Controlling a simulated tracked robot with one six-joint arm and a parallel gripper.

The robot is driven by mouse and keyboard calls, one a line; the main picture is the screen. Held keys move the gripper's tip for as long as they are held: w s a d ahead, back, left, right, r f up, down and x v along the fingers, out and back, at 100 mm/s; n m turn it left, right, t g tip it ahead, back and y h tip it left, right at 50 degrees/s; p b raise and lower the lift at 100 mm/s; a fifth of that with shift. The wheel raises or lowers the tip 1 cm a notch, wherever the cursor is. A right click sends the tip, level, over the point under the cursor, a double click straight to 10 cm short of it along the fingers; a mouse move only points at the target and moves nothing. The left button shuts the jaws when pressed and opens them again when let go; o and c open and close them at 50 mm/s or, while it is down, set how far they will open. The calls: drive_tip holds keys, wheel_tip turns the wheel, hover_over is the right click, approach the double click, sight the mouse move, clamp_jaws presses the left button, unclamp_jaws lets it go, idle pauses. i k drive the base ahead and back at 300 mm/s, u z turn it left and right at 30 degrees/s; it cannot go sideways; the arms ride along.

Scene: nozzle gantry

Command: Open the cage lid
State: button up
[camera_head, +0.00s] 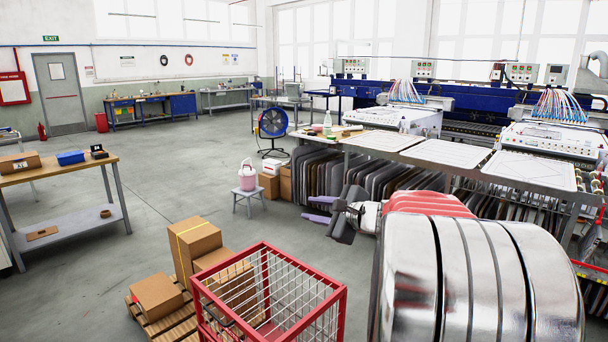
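The cage is a red-framed box with pale wire mesh (340,312) at the bottom centre, cut off by the lower picture edge. Its top rim is red, and mesh shows inside the frame. I cannot tell clearly which mesh belongs to a lid and which to the walls. My gripper (309,209) is at the end of my arm, above the cage in the picture and a little right of its middle.
Cardboard boxes (194,243) sit on a wooden pallet (172,329) left of the cage. A small stool (249,196) holds a pink bucket (247,180). A long table with white frames (447,152) stands behind my arm. A workbench (55,178) is at left; open floor lies between.

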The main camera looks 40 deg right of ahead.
sight(341, 288)
drive_tip(key=z, duration=0.35)
drive_tip(key=i, duration=1)
drive_tip(key=u, duration=0.05)
